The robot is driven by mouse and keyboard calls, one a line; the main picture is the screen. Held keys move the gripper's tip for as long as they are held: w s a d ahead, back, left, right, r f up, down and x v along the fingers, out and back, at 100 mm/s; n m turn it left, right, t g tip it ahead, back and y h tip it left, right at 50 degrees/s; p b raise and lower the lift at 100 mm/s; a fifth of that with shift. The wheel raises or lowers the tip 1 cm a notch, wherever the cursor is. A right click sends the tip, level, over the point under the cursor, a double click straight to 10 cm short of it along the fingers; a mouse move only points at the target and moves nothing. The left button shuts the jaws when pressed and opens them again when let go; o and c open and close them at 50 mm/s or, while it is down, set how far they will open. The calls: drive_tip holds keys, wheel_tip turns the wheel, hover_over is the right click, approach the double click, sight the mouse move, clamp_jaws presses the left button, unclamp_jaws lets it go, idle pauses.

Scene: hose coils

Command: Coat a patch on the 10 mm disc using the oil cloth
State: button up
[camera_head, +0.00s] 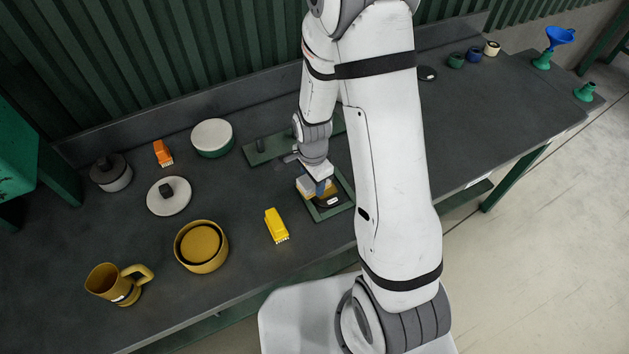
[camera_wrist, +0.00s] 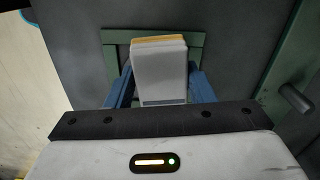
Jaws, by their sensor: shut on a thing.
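My gripper (camera_head: 320,186) has blue fingers and reaches down over a green frame (camera_head: 346,206) near the front of the bench. It is shut on a pale block with a yellow-orange layer (camera_head: 304,187), seemingly the oil cloth. In the wrist view the block (camera_wrist: 159,72) sits between the blue fingers (camera_wrist: 161,88), with the green frame (camera_wrist: 115,37) behind it. A dark disc with a white label (camera_head: 327,201) lies in the frame, partly hidden by the gripper. I cannot read its label, nor tell whether the block touches it.
A yellow brush-like piece (camera_head: 276,226) and a mustard bowl (camera_head: 201,247) stand left of the frame. Further left are a mug (camera_head: 116,284), a white disc with a knob (camera_head: 169,197) and an orange piece (camera_head: 163,153). A green plate (camera_head: 270,150) lies behind. The bench's right side is mostly clear.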

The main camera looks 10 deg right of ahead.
drive_tip(key=shift+r+p, duration=1.1)
drive_tip(key=shift+r, duration=1)
